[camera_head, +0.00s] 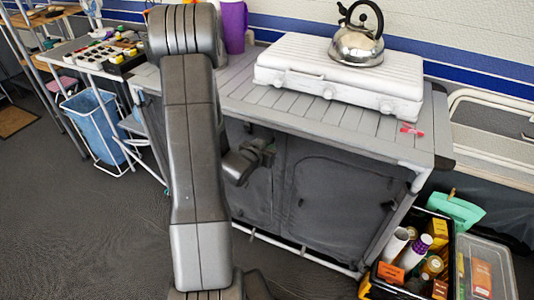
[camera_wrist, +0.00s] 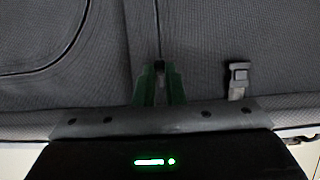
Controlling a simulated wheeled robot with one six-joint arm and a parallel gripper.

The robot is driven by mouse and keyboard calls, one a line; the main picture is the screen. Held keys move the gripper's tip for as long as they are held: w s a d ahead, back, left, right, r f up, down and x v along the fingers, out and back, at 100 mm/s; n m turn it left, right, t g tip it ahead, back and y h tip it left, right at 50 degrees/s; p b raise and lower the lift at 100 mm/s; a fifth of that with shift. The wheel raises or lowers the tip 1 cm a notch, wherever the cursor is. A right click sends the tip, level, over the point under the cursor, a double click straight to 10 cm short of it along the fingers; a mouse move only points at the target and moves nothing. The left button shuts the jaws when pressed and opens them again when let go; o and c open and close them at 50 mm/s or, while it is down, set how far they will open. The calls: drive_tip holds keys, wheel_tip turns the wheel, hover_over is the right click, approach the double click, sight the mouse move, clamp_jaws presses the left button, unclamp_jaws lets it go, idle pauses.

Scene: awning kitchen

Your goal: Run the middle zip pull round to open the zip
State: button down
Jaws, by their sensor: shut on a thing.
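The grey fabric cupboard front (camera_head: 330,205) hangs under the slatted counter, with curved zip lines around its door panels. My gripper (camera_head: 266,152) is at the upper part of this front, left of the right-hand panel. In the wrist view the green fingers of my gripper (camera_wrist: 160,82) are close together against the grey fabric (camera_wrist: 205,45). They are shut on a small dark zip pull (camera_wrist: 159,67), mostly hidden between the tips. A second dark pull or buckle (camera_wrist: 238,75) on a grey strap is to the right, apart from the fingers. A curved zip line (camera_wrist: 75,48) runs at upper left.
A white closed stove case (camera_head: 340,78) with a steel kettle (camera_head: 357,45) stands on the counter (camera_head: 235,92). A purple cup (camera_head: 233,25) is behind my arm. A black crate of groceries (camera_head: 410,265) stands at lower right. The floor at lower left is clear.

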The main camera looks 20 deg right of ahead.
drive_tip(key=shift+r, duration=0.6)
drive_tip(key=shift+w, duration=0.1)
drive_tip(key=c, duration=1.5)
unclamp_jaws()
drive_tip(key=shift+r, duration=0.15)
drive_tip(key=shift+s+a, duration=0.15)
drive_tip(key=shift+s, duration=0.05)
drive_tip(key=p+v, duration=0.1)
drive_tip(key=v, duration=1.2)
drive_tip(key=shift+s+r, duration=0.1)
